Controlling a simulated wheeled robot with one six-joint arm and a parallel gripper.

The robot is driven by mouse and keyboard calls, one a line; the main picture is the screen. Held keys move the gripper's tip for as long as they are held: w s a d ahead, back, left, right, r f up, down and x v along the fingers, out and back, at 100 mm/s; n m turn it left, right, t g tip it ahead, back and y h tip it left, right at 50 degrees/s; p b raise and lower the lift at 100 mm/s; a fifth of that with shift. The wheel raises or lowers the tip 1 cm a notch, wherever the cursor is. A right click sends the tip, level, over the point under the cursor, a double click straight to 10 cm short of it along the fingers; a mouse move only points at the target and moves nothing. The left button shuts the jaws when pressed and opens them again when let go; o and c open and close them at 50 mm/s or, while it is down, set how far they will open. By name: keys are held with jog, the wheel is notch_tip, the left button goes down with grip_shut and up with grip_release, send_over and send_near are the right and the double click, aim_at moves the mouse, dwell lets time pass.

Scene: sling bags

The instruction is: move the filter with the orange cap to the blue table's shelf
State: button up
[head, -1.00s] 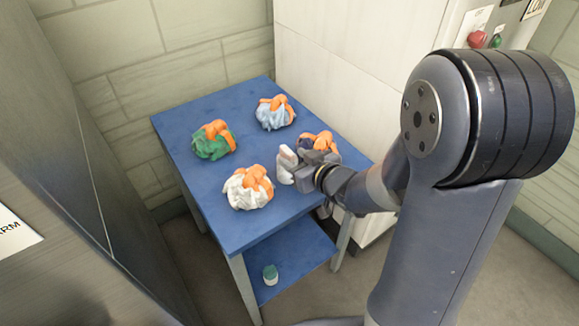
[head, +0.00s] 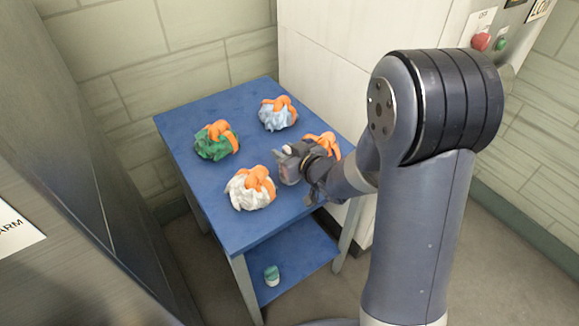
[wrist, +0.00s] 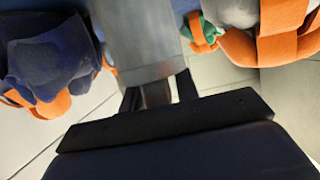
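The blue table (head: 185,135) has a lower blue shelf (head: 305,262). A small pale filter with a green-teal cap (head: 271,274) stands near the shelf's front left. I cannot make out a filter with an orange cap in either view. My gripper (head: 287,163) is low over the right part of the tabletop, just right of the white bag. In the wrist view, a grey form (wrist: 140,40) lies across the space ahead of my dark fingers. I cannot tell whether it is held, or whether the fingers are open or shut.
A white bag (head: 240,192), a green bag (head: 212,147) and a light blue bag (head: 277,120), all with orange straps, sit on the tabletop. A dark blue bag (wrist: 50,60) shows left in the wrist view. A metal cabinet stands left; a pale panel stands behind the table.

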grip_shut()
